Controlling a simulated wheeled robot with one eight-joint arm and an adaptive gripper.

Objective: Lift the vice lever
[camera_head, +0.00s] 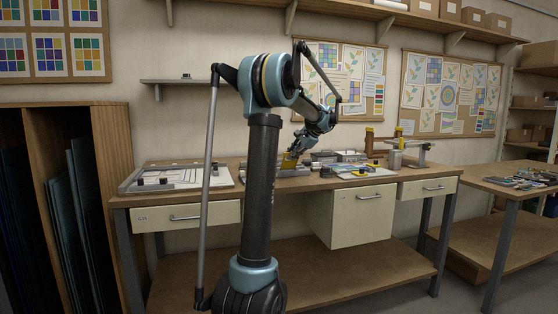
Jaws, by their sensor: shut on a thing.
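My gripper (292,158) reaches down to the workbench (330,186), just right of my dark arm column. It is shut on a small yellow piece (289,163) above a low grey fixture (292,172) on the bench. The piece is too small and partly covered to tell its shape, or whether it is the vice lever. The left part of the fixture is hidden behind my arm. I cannot clearly make out the vice. A grey upright device (396,158) with a side arm stands at the bench's right end.
A framed tray (180,178) lies at the bench's left. Sheets and small tools (358,170) lie right of my gripper, with a brown wooden stand (383,145) behind. A second table (520,182) with glass pieces is at right. A rack of panels (70,200) stands at left.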

